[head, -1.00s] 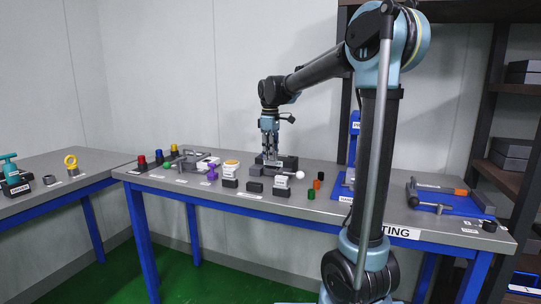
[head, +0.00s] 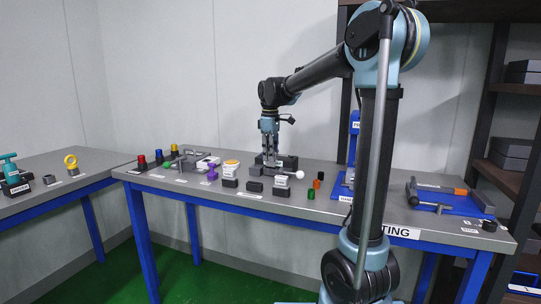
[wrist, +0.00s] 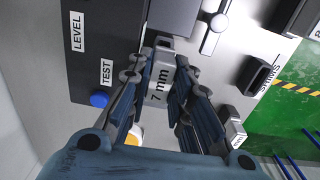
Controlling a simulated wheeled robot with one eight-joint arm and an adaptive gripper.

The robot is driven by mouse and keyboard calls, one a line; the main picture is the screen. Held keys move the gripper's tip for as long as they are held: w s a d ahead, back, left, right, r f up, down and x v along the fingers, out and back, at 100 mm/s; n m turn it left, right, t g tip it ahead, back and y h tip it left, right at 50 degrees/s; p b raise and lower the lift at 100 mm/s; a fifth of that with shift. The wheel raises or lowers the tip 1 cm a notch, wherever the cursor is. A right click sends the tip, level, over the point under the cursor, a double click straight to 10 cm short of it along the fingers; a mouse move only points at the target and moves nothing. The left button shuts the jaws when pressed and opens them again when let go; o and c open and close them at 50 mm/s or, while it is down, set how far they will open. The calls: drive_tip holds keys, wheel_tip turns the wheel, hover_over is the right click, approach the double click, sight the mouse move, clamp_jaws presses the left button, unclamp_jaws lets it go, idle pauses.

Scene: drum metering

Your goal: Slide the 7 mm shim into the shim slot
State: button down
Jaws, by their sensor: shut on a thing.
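The 7 mm shim (wrist: 161,82) is a grey block with its "7 mm" label facing the wrist camera. My gripper (wrist: 163,84) is shut on it, one finger on each side. In the head view my gripper (head: 270,160) is low over the back middle of the bench, at a dark block (head: 288,161). In the wrist view the shim's far end is by the edge of a dark panel (wrist: 108,15) and a grey part (wrist: 176,14). I cannot tell the slot opening apart there, nor whether the shim has entered it.
The panel bears LEVEL and TEST labels and a blue button (wrist: 99,99). A black holder (wrist: 258,75) stands by a "Shims" label. A white-knobbed lever (head: 299,174) and small blocks (head: 254,187) stand in front of my gripper on the bench.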

drive_tip(key=shift+f, duration=1.3)
drive_tip(key=c, duration=1.4)
unclamp_jaws()
drive_tip(key=shift+o, duration=0.2)
drive_tip(key=shift+r, duration=3.9)
